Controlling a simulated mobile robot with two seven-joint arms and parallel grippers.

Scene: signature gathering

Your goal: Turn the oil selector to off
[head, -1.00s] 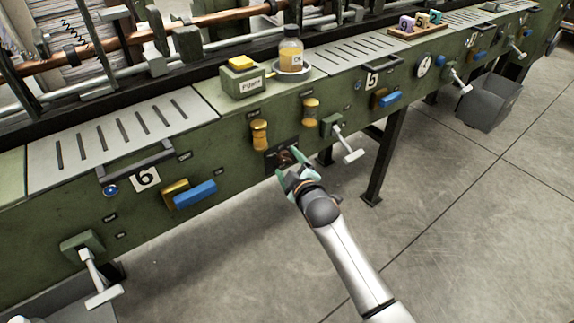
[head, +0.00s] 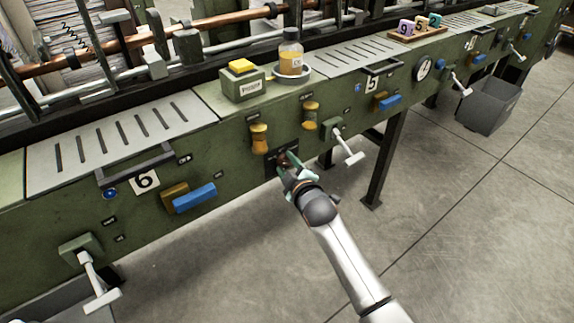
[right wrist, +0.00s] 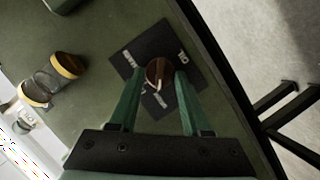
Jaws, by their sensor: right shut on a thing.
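The oil selector is a brown-red round knob (right wrist: 160,78) with a pale pointer, on a dark square plate (right wrist: 127,66) with white lettering in the right wrist view. In the head view the knob (head: 283,159) shows low on the green machine front, partly hidden by my gripper. My right gripper (right wrist: 158,76) has its green fingers on either side of the knob, shut on it. It also shows in the head view (head: 288,166), its arm coming from the lower right. The plate's lettering is too small to read surely. My left gripper is not in view.
Two yellow-brown knobs (head: 259,138) (head: 310,115) sit above the selector. A white-handled lever (head: 348,152) juts out to its right. A yellow button box (head: 243,82) and an oil bottle (head: 290,55) stand on the ledge above. The floor in front is clear.

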